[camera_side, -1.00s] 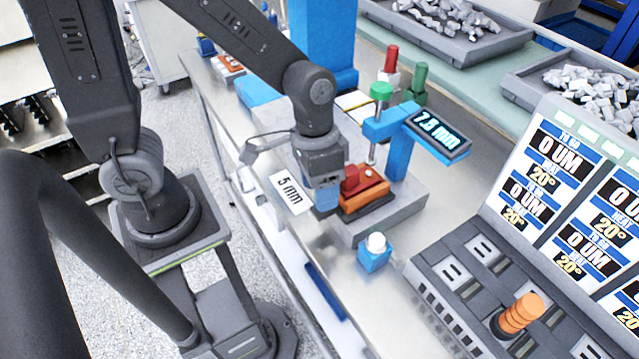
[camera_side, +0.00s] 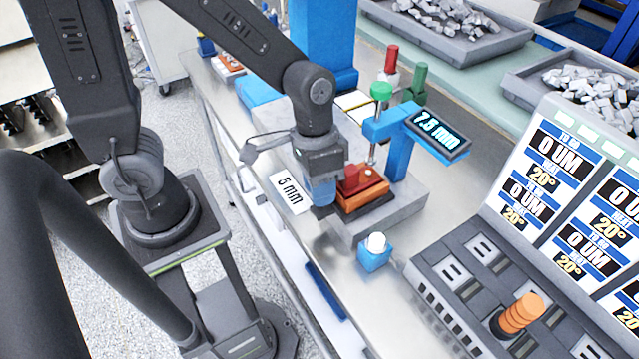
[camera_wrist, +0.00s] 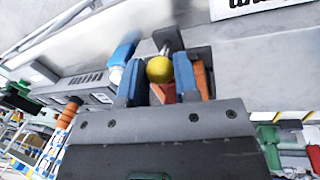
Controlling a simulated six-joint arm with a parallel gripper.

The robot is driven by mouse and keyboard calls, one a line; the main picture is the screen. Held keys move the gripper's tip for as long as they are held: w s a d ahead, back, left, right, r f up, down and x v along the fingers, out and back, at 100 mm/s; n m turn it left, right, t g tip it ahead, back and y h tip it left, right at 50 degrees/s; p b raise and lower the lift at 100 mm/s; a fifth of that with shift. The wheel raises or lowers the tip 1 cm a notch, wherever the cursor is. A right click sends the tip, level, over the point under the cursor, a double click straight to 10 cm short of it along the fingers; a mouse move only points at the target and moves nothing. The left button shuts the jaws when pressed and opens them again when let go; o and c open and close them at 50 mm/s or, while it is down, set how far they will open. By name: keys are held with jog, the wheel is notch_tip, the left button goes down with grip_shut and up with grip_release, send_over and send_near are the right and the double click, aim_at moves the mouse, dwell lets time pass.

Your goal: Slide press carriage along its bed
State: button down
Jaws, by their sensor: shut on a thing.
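The orange press carriage (camera_side: 362,193), with a red block on top, sits on a grey bed (camera_side: 405,208) under the blue gauge stand (camera_side: 397,155). My gripper (camera_side: 322,196) is at the left side of the carriage, pointing down. In the wrist view, my gripper's blue fingers (camera_wrist: 168,88) are closed around a yellow ball knob (camera_wrist: 159,68). Orange parts show behind and beside the knob. The knob is hidden in the side view. The gauge display (camera_side: 437,132) reads 7.5 mm. A white card (camera_side: 290,193) marked 5 mm lies left of my gripper.
A small blue block with a white button (camera_side: 375,252) stands in front of the bed. A grey console with an orange handle (camera_side: 520,312) is at the lower right. Red and green posts (camera_side: 415,85) stand behind the gauge. Trays of grey parts (camera_side: 450,30) are at the back.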

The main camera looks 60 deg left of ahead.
jog(key=a, duration=2.2)
jog(key=c, duration=0.9)
grip_release()
jog(key=shift+o, duration=0.2)
jog(key=shift+r, duration=0.1)
notch_tip(320, 180, up, 13)
jog(key=a, duration=0.2)
jog(key=shift+w+a+r, duration=0.2)
jog(key=shift+w+a, duration=0.1)
jog(key=s+d+n+t+y, duration=0.1)
jog(key=s+d+t, duration=0.1)
jog(key=d, duration=0.6)
jog(key=s+d+n+t+y, duration=0.1)
jog(key=s+d+t, duration=0.1)
jog(key=d+t, duration=0.2)
jog(key=d, duration=0.3)
jog(key=shift+s+d+r, duration=0.3)
jog(key=shift+s+d, duration=0.1)
